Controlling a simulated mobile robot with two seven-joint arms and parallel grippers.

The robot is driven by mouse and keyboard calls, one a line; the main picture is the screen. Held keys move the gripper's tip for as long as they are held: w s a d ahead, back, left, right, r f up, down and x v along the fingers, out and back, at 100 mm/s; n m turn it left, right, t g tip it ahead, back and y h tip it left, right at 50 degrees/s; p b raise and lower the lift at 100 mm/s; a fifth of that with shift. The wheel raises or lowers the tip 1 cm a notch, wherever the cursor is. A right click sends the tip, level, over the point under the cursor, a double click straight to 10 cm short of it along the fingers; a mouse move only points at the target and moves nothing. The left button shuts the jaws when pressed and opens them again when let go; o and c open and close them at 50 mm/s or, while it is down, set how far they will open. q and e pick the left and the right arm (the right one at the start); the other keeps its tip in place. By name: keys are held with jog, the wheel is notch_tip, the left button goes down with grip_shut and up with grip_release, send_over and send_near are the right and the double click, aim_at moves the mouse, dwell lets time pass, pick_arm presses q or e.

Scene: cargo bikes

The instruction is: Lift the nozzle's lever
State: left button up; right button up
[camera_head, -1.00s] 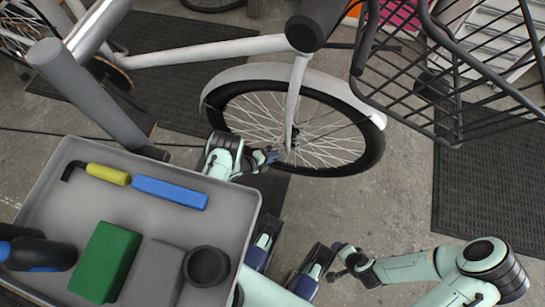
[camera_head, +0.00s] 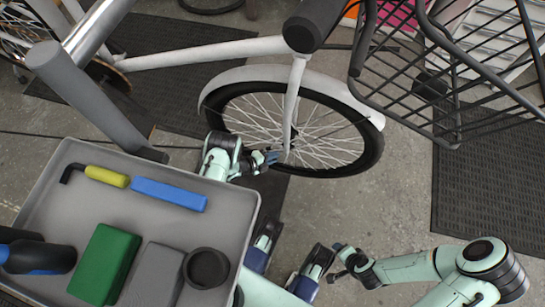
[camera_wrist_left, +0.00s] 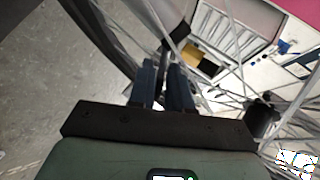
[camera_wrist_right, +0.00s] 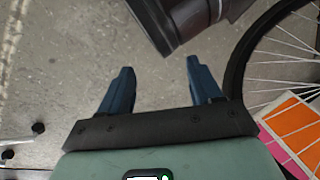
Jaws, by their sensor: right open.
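My left gripper (camera_head: 274,158) is at the front wheel (camera_head: 345,172), beside its spokes and rim, low and near the fork end. In the left wrist view its two blue fingers (camera_wrist_left: 162,88) are close together, with a narrow dark part between them. I cannot tell whether this part is the nozzle, its lever or something behind. I cannot make out the nozzle or its lever clearly in any view. My right gripper (camera_head: 334,262) is open and empty above the floor, right of my left arm; its parted fingers (camera_wrist_right: 158,90) show in the right wrist view.
A grey tray (camera_head: 232,215) at lower left holds a yellow-handled hex key (camera_head: 106,175), a blue bar (camera_head: 169,193), a green block (camera_head: 103,263), a grey block and a dark cup (camera_head: 206,268). A black wire basket (camera_head: 450,80) overhangs the upper right.

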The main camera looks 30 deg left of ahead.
pick_arm(q)
jog(key=p+v, duration=0.3)
jog(key=v, duration=0.9)
pick_arm(e)
jog(key=s+a+r+g, duration=0.1)
jog(key=s+a+r, duration=0.1)
jog(key=s+r, duration=0.2)
jog(key=shift+s+a+g+y, duration=0.3)
jog(key=shift+s+g+y, duration=0.1)
jog(key=shift+s, duration=0.3)
jog(key=shift+d, duration=0.1)
